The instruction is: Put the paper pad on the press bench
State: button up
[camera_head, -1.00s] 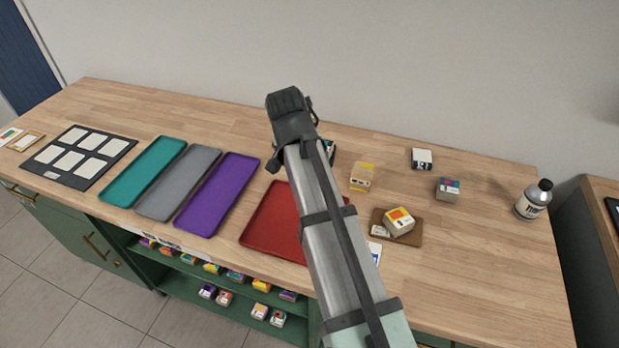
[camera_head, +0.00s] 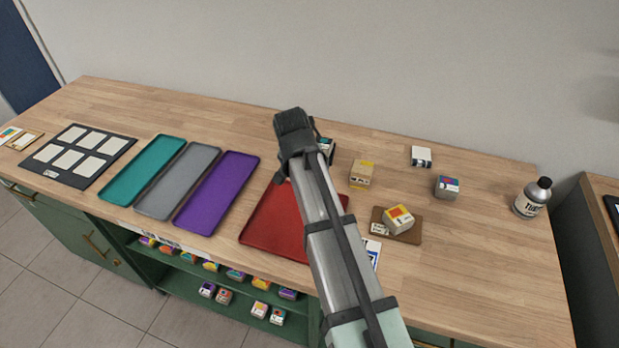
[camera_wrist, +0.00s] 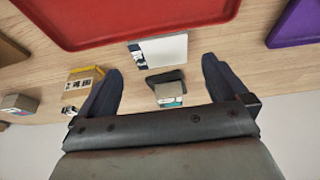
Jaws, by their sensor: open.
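A flat white pad with a dark and teal patterned end, which looks like the paper pad (camera_wrist: 160,50), lies on the wooden bench top (camera_head: 480,290) beside the red tray. In the wrist view it is just beyond and between the fingertips, not touching them. In the head view my arm hides it. My gripper (camera_wrist: 161,66) is open and empty above the bench; the head view shows it from behind (camera_head: 293,130). A small block with a teal side (camera_wrist: 168,93) rests by a black piece between the fingers, nearer the palm. I cannot tell which surface is the press bench.
The red tray (camera_head: 262,235), purple tray (camera_head: 217,195), grey tray (camera_head: 178,182) and teal tray (camera_head: 142,168) lie to the left. A yellow-banded block (camera_head: 362,173) is close to the gripper. A block on a brown board (camera_head: 412,236) and a bottle (camera_head: 532,199) stand right.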

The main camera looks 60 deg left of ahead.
jog(key=shift+x, duration=2.8)
jog(key=shift+r, duration=0.1)
jog(key=shift+c, duration=0.4)
